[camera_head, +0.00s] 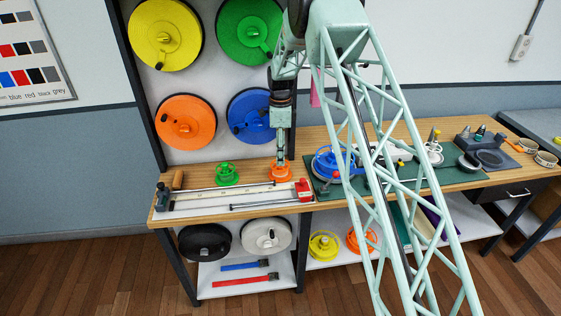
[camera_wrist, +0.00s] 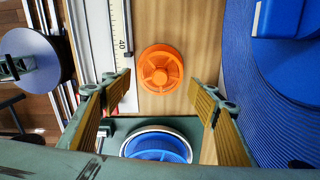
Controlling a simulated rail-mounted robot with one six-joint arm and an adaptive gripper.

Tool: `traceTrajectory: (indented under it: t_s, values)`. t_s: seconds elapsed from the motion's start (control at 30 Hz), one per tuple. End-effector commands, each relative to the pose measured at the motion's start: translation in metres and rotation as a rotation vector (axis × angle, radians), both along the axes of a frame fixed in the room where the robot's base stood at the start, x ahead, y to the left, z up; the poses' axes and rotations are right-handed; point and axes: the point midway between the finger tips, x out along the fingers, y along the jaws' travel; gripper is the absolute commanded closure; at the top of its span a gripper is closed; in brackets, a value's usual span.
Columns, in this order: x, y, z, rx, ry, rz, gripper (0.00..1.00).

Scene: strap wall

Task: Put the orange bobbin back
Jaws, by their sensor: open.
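An orange bobbin (camera_head: 281,172) lies on the wooden bench beside the green bobbin. It also shows in the wrist view (camera_wrist: 161,69), round and spoked, between and beyond my fingers. My gripper (camera_head: 281,143) points down just above it. In the wrist view my gripper (camera_wrist: 161,88) has its fingers wide apart with nothing between the pads. A second orange bobbin (camera_head: 362,241) is on the shelf below the bench, partly behind my arm. The large orange reel (camera_head: 185,121) hangs on the wall panel.
A green bobbin (camera_head: 228,173) stands left of the orange one. A measuring rail (camera_head: 215,200) runs along the bench front. A blue bobbin (camera_head: 325,160) sits on the green mat (camera_head: 455,175) to the right. Yellow, green and blue reels (camera_head: 248,112) hang behind my gripper.

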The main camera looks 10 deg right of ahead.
Motion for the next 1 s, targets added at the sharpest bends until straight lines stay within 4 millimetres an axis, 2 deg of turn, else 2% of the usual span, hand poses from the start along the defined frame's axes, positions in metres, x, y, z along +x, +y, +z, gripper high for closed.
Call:
traceTrajectory:
  t_s: [0.1, 0.33, 1.0]
  values:
    - [0.001, 0.0, 0.016, 0.0, -0.003, 0.0, 0.45]
    - [0.0, 0.0, 0.032, 0.0, -0.001, 0.0, 0.45]
    - [0.0, 0.0, 0.036, 0.0, -0.001, 0.0, 0.45]
